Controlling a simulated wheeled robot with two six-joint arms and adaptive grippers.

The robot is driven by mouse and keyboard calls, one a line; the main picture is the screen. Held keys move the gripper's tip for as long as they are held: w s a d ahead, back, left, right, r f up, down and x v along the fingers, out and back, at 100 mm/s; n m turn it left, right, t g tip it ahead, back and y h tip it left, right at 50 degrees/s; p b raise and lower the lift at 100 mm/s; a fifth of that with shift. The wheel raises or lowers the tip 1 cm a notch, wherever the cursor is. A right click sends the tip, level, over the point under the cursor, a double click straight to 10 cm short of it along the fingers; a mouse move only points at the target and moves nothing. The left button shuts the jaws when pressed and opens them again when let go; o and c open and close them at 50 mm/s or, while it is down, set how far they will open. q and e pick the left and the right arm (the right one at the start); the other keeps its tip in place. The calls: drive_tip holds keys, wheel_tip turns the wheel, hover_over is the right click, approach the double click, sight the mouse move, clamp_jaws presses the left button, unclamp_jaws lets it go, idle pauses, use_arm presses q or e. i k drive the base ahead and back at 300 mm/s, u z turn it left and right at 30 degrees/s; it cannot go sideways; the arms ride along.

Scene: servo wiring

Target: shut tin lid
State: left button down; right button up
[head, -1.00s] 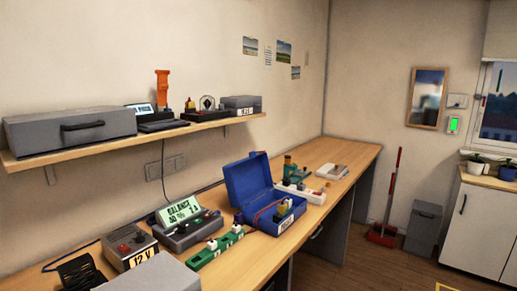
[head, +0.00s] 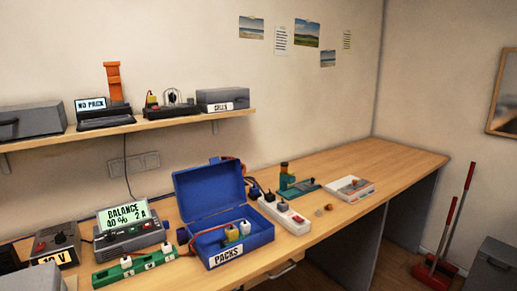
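The blue tin (head: 238,256) labelled PACKS stands on the workbench, right of the green strip. Its lid (head: 208,190) is raised and leans back toward the wall. Inside the tin are small packs (head: 232,234), one yellowish and one pale, with a red wire running over the left rim. Neither of my grippers is in view.
On the bench (head: 400,163) left of the tin are a charger (head: 130,236) reading BALANCE and a green strip (head: 135,267). To its right are a white power strip (head: 285,215), a green device (head: 295,184) and a pale box (head: 350,189). A shelf (head: 150,124) hangs above. The far right of the bench is clear.

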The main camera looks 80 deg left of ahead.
sight(218, 186)
drive_tip(key=u, duration=0.2)
drive_tip(key=i, duration=1.2)
drive_tip(key=u, duration=1.25)
drive_tip(key=i, duration=0.8)
drive_tip(key=u, duration=0.95)
